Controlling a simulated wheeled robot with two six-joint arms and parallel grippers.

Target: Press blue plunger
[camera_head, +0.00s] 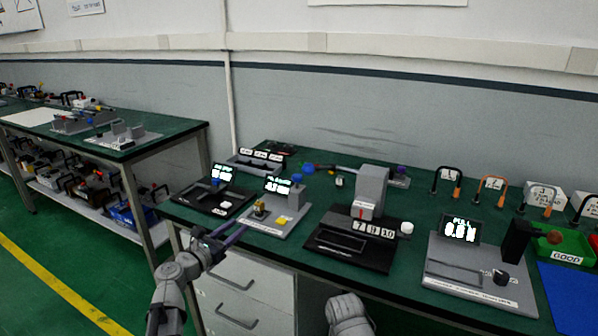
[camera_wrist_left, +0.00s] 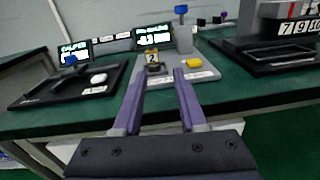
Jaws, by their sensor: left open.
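My left gripper (camera_head: 236,232) is open and empty, in front of the grey device (camera_head: 285,231) with the yellow block (camera_wrist_left: 193,63). My right gripper is out of view.
A black-based press (camera_head: 371,190) with a number counter stands to the right. Further right are a pull gauge (camera_head: 460,232), several padlock-like items, a green tray (camera_head: 565,245) and a blue mat (camera_head: 570,300). Another bench (camera_head: 160,142) stands at left.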

